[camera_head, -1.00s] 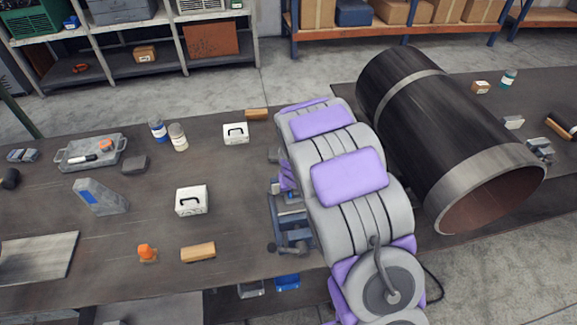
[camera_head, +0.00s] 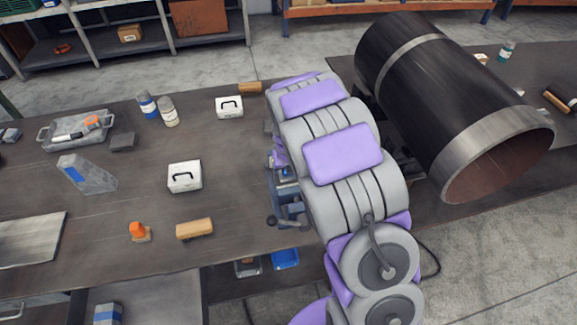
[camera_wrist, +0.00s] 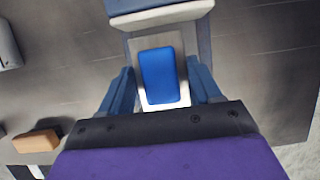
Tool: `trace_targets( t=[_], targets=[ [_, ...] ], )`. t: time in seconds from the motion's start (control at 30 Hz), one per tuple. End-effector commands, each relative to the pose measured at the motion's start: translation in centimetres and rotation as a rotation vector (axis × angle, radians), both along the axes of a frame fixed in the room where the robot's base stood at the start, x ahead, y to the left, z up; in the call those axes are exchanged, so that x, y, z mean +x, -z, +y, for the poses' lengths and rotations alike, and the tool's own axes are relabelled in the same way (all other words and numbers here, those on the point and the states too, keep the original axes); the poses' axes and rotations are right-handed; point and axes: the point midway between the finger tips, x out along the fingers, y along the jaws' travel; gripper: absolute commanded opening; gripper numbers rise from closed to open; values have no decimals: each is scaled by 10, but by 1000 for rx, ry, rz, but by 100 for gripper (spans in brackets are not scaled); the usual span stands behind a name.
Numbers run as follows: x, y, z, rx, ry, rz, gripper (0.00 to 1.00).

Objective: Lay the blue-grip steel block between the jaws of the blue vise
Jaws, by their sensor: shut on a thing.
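The blue-grip steel block (camera_wrist: 140,42) shows in the wrist view as a bright steel face with a blue pad on it. My gripper (camera_wrist: 160,90) has a blue finger on each side of the pad and is shut on the block. The blue vise (camera_head: 289,207) is on the bench in the head view, largely hidden behind my arm. In the wrist view a grey vise jaw (camera_wrist: 160,14) crosses just beyond the block. The near jaw is hidden below my gripper, and I cannot tell whether the block rests on the vise.
A large black pipe (camera_head: 440,95) lies right of my arm. White cases (camera_head: 184,176), a grey tray (camera_head: 72,134), bottles (camera_head: 168,112), a wooden block (camera_head: 194,229) and an orange-topped piece (camera_head: 139,232) are on the bench to the left. Blue bins (camera_head: 285,258) are below the bench edge.

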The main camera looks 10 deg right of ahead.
Motion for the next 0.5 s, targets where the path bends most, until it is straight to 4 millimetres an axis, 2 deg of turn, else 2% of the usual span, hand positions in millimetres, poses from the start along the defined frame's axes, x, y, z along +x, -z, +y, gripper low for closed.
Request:
trace_targets(
  t=[0.23, 0.5],
  targets=[
    [0, 20, -6, 8, 3, 0, 13],
    [0, 42, -1, 4, 4, -2, 13]
  ],
)
